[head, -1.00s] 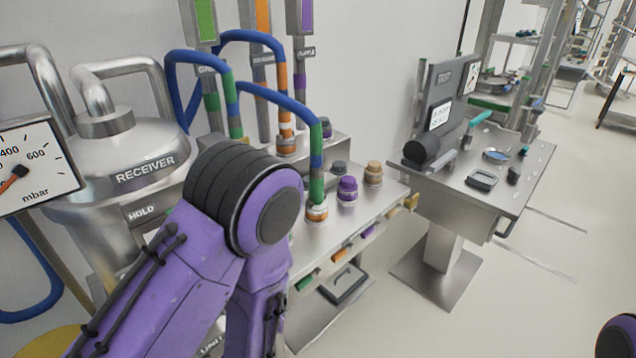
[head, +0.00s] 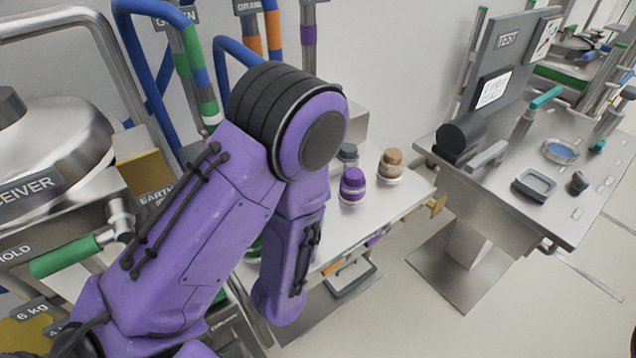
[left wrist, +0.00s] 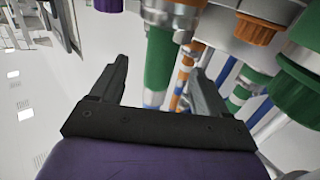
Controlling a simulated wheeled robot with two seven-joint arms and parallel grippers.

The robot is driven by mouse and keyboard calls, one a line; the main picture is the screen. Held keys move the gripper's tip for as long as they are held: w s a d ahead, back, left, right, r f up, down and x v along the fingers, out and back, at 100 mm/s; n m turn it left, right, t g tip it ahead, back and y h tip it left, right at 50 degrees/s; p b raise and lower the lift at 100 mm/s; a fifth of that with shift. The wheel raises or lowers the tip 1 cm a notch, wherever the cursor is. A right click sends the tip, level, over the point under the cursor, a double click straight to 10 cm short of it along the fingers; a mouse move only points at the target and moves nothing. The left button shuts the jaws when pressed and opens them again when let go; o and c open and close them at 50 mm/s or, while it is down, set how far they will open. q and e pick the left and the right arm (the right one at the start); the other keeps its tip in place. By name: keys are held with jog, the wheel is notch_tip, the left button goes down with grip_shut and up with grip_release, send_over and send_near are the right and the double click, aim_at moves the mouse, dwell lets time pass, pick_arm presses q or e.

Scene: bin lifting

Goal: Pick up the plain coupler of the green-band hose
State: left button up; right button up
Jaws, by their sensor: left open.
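The blue green-band hose stands partly behind my left arm in the head view; one green-banded stretch (head: 190,50) shows left of my elbow, and the bench end is hidden. In the left wrist view, a green band (left wrist: 158,62) with a metal coupler (left wrist: 172,14) above it lies beyond and between the spread fingers of my left gripper (left wrist: 158,68). The gripper is open and empty. I cannot tell how far it is from the band or whether it touches. My left gripper is hidden behind my arm in the head view. My right gripper is not in view.
A purple cap (head: 352,187) and a tan cap (head: 391,165) stand on the steel bench right of my arm. Orange (left wrist: 255,28) and green (left wrist: 302,92) fittings crowd the right side of the wrist view. A test stand (head: 520,160) stands at the right.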

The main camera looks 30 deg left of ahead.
pick_arm(q)
jog(key=shift+w+a+f+b, duration=0.3)
jog(key=shift+w+f+b, duration=0.15)
jog(key=shift+b, duration=0.45)
jog(key=p+x, duration=0.1)
jog(key=x, duration=0.1)
jog(key=r+p+x, duration=0.1)
jog(key=x, duration=0.2)
jog(key=p+x, duration=0.2)
jog(key=shift+w+a+r, duration=0.1)
jog(key=shift+w+r, duration=0.1)
jog(key=shift+r, duration=0.1)
jog(key=shift+w+a+f, duration=0.1)
jog(key=shift+w+a, duration=0.05)
jog(key=shift+w, duration=0.05)
jog(key=c, duration=1.3)
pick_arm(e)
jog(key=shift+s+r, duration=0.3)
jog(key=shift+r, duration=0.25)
